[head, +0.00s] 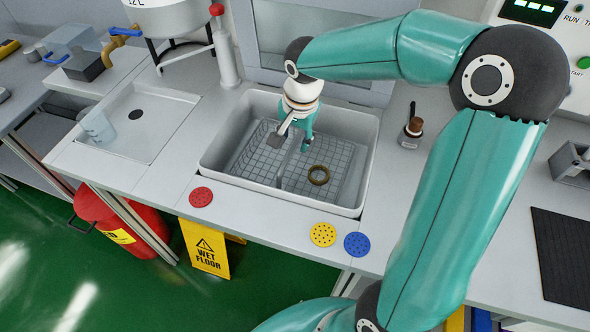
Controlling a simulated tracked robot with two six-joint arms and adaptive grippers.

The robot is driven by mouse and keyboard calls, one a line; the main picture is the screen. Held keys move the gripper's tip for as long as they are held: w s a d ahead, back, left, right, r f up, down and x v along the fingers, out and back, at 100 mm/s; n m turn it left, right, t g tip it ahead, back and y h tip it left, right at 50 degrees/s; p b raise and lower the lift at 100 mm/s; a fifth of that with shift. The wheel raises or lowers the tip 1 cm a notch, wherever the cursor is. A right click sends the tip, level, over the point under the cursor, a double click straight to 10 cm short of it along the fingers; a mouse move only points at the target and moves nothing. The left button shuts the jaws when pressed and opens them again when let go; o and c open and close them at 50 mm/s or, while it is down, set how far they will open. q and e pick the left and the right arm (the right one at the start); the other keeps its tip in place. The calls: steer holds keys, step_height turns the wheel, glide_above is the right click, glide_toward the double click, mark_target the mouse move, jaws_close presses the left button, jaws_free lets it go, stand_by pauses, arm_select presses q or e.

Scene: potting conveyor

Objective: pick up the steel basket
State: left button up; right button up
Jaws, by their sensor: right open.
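The steel basket (252,158) is a wire-mesh basket sitting down inside the white sink (212,152). A pale upright strip, which may be its handle, rises across its middle. My right gripper (291,142) hangs pointing down over the middle of the basket. Its fingers are apart, one on each side of the pale strip. I cannot tell whether they touch it. My left gripper is not in view.
A drainer tray (160,125) with a clear beaker (98,126) is on the left. A brown-capped bottle (412,132) stands right of the sink. Red (201,197), yellow (322,235) and blue (357,244) discs lie along the front edge. A wet-floor sign (205,248) stands below.

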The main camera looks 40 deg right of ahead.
mark_target(294, 143)
steer(key=f, duration=0.3)
steer(key=shift+w+f, duration=0.1)
steer(key=shift+w, duration=0.1)
steer(key=shift+c, duration=0.4)
jaws_close()
